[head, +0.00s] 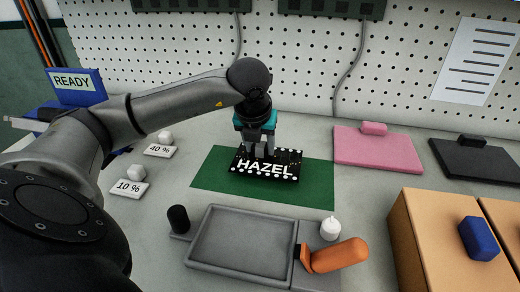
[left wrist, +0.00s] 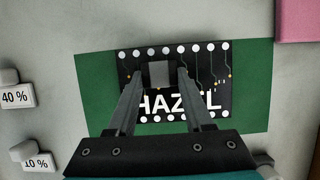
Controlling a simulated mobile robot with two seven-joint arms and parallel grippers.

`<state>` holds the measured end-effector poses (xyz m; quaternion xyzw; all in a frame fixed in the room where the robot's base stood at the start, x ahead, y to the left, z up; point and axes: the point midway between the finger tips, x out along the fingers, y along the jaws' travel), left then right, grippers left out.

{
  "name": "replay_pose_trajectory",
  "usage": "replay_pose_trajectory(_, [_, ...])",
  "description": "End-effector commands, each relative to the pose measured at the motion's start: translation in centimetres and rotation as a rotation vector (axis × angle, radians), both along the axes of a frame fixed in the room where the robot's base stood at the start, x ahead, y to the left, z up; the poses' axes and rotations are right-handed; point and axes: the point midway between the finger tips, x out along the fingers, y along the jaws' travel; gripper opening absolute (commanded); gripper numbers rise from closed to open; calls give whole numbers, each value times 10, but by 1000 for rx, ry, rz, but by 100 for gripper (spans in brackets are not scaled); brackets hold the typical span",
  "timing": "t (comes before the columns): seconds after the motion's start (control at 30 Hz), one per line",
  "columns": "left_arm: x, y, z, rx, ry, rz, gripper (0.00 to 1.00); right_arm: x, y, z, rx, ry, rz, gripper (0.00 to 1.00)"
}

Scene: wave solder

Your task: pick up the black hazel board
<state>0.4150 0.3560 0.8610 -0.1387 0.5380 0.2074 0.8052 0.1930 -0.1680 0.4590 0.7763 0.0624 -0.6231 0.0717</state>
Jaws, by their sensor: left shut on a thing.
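The black hazel board (head: 283,166) lies on the green mat (head: 216,172) in the head view, its white HAZEL lettering facing up. It also shows in the left wrist view (left wrist: 210,75), with white round pads along two edges. My left gripper (head: 260,152) is over the board, pointing down, its fingers shut on a small grey block (left wrist: 160,74) on top of the board. I cannot tell whether the board is clear of the mat. My right gripper is not in view.
A grey tray (head: 207,222) with an orange handle (head: 340,256) is in front of the mat. Labelled tags (head: 129,188) are left, a pink board (head: 375,148) right, cardboard boxes (head: 425,215) front right.

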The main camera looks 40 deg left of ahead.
Motion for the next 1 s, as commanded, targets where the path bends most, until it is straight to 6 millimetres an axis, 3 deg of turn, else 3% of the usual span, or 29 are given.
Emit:
replay_pose_trajectory(0.6, [1, 0, 117, 0, -5, -1, 0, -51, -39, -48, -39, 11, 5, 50])
replay_pose_trajectory(1.0, [1, 0, 168, -1, -2, -1, 0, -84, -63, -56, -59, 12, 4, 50])
